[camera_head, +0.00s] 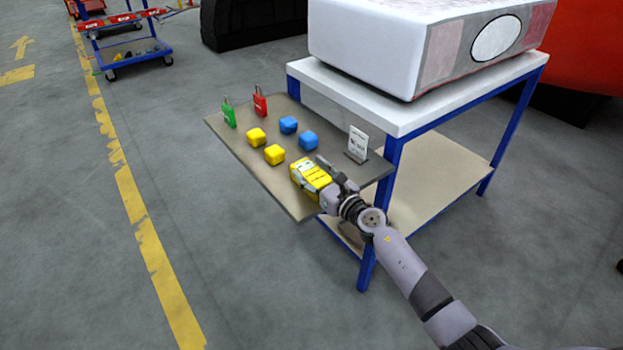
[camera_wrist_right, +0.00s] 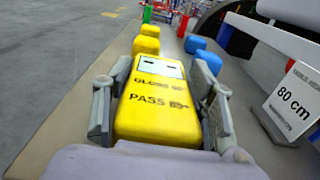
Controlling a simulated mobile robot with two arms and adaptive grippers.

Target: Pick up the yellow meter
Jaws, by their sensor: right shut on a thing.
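The yellow meter (camera_head: 309,175) is at the front of the brown board, at the end of my right arm. In the right wrist view the yellow meter (camera_wrist_right: 158,103) shows a pale screen and dark lettering that includes "PASS". My right gripper (camera_head: 326,181) is shut on it, with one finger along each side; the right gripper's fingers also show in the right wrist view (camera_wrist_right: 160,97). I cannot tell whether the meter is lifted off the board. My left gripper is in neither view.
A blue-framed table (camera_head: 395,112) holding a large white box (camera_head: 400,50) stands behind. Open floor lies left.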

